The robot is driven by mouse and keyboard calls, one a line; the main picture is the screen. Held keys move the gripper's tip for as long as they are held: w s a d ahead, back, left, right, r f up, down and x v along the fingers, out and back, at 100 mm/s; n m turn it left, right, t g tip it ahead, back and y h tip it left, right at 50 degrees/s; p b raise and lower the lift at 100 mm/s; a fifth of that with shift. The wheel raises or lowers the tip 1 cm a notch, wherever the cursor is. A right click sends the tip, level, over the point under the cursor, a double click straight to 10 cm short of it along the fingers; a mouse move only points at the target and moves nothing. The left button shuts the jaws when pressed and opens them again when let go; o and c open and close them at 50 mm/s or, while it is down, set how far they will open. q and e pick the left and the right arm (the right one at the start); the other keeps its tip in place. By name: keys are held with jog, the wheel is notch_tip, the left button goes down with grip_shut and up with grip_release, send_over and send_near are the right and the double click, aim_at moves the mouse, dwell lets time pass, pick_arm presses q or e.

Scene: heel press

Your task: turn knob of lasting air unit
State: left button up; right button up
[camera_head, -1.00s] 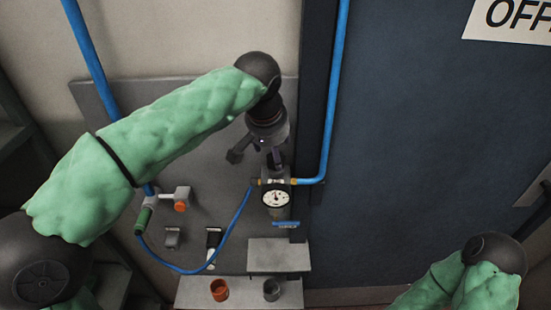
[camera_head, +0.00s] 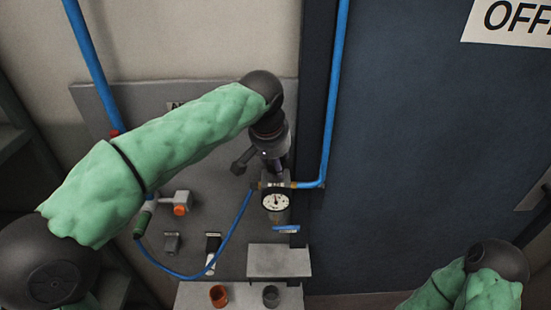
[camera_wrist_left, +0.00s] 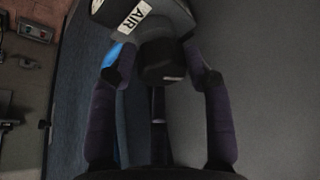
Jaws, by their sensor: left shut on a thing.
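The lasting air unit (camera_head: 276,200), with a round white gauge, is on the grey panel between blue air pipes. My left gripper (camera_head: 275,170) comes down onto its top from above. A white AIR label (camera_wrist_left: 137,17) shows beyond the knob. In the head view the knob is mostly hidden behind the gripper. My right arm shows at the lower right, but its gripper is out of view.
A dark blue door (camera_head: 430,150) is at right.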

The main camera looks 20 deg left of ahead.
pick_arm(q)
jog(key=shift+w+a+r, duration=0.1)
jog(key=shift+w+r, duration=0.05)
jog(key=shift+a+r+m+h+p, duration=0.1)
jog(key=shift+r+m+h+p, duration=0.15)
jog(key=shift+m+p, duration=0.65)
jog(key=shift+f+m+h+p, duration=0.1)
jog(key=shift+m+h+p, duration=0.25)
jog(key=shift+m+p, duration=0.4)
jog(key=o, duration=0.9)
jog(key=shift+w, duration=0.1)
jog(key=shift+o, duration=0.8)
jog(key=shift+w, duration=0.1)
jog(key=shift+f, duration=0.2)
jog(key=shift+r, duration=0.15)
jog(key=v, duration=1.1)
jog(key=shift+r, duration=0.35)
